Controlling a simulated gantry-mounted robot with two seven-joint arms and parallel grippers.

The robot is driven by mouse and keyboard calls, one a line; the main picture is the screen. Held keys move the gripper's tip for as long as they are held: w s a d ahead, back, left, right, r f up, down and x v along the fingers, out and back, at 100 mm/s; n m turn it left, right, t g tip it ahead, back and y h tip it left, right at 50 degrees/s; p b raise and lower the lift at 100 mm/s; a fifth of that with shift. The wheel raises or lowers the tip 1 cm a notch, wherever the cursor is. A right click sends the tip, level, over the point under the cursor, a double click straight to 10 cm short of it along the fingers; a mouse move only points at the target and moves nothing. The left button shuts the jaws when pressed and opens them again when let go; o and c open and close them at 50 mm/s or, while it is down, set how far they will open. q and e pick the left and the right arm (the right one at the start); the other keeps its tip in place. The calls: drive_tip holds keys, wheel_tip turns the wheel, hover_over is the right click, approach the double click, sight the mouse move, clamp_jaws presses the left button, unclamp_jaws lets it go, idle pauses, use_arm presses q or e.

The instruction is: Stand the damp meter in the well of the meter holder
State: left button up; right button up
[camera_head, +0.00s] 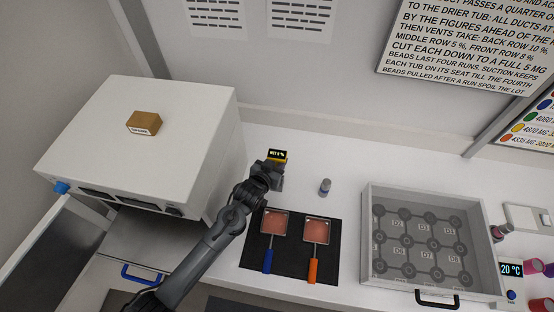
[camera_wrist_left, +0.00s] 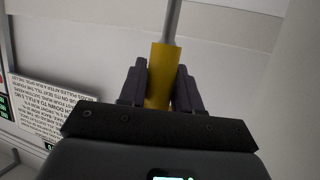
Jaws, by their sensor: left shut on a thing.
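My right gripper is not in view.
The white oven (camera_head: 140,130) with a brown block (camera_head: 144,123) on top stands left. A small jar (camera_head: 325,186) stands right of my gripper. A black mat (camera_head: 288,268) carries two square-headed tools. A grey tub (camera_head: 370,235) with numbered seats stands right.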

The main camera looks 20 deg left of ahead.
use_arm(q)
drive_tip(key=shift+f+b, duration=0.3)
drive_tip(key=shift+f, duration=0.45)
idle(0.4)
idle(0.5)
drive_tip(key=shift+p, duration=0.5)
idle(0.8)
drive_tip(key=shift+f+b, duration=1.9)
drive_tip(key=shift+f, duration=1.45)
drive_tip(key=o, duration=1.1)
